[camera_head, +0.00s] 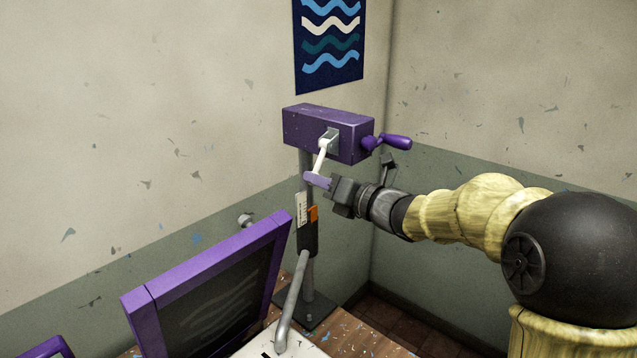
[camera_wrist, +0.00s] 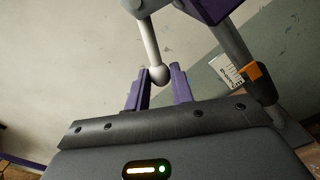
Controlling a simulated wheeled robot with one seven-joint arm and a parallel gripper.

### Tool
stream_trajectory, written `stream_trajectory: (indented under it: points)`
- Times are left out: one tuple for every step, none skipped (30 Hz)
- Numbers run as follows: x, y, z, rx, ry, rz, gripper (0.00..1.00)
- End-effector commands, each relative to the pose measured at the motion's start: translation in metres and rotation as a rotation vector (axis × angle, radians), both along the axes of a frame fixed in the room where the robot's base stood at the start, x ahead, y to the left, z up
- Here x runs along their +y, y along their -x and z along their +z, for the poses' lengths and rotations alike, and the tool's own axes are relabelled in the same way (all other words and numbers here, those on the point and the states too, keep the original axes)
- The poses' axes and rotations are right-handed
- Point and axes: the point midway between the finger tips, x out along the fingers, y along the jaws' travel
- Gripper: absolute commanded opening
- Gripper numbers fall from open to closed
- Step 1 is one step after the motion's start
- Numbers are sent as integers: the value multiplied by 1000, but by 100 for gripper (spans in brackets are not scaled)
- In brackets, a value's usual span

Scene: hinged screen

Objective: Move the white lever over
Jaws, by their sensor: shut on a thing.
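The white lever (camera_head: 320,158) hangs down, tilted slightly left, from a grey bracket (camera_head: 331,137) on the front of a purple box (camera_head: 300,127). In the wrist view the lever (camera_wrist: 149,42) comes down from the top and ends in a round knob. My gripper (camera_head: 317,181) reaches in from the right in the head view, its purple fingers at the lever's lower end. In the wrist view my gripper (camera_wrist: 158,84) has its fingers on either side of the knob, shut on it. The knob is mostly hidden by the fingers in the head view.
A purple crank handle (camera_head: 396,142) sticks out right of the box, above my wrist. The box stands on a grey post with an orange marker (camera_head: 313,213) and a white scale (camera_head: 301,209). A purple-framed screen (camera_head: 205,262) stands at lower left. Walls close in behind.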

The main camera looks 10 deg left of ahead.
Motion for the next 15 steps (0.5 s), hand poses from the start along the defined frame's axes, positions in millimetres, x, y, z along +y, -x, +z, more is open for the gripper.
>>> stream_trajectory:
  points:
    - [-1, -1, 0, 0, 1, -3, 10]
    - [-1, -1, 0, 0, 1, -3, 10]
    - [-1, -1, 0, 0, 1, -3, 10]
    - [-1, -1, 0, 0, 1, -3, 10]
    - [-2, -1, -1, 0, 1, -3, 10]
    - [-2, -2, -1, 0, 1, -3, 10]
    - [-3, -3, -2, 0, 1, -3, 10]
    - [-3, -4, -3, -1, 1, -4, 11]
    - [-4, -6, -4, -1, 1, -4, 10]
    - [-5, -8, -4, -1, 1, -4, 11]
    - [-6, -9, -5, -1, 1, -4, 11]
    - [-7, -11, -6, 0, 0, -4, 11]
    - [-8, -12, -7, 0, 0, -4, 11]
    - [-9, -14, -8, 0, 0, -5, 11]
    - [-10, -15, -9, 1, -1, -5, 11]
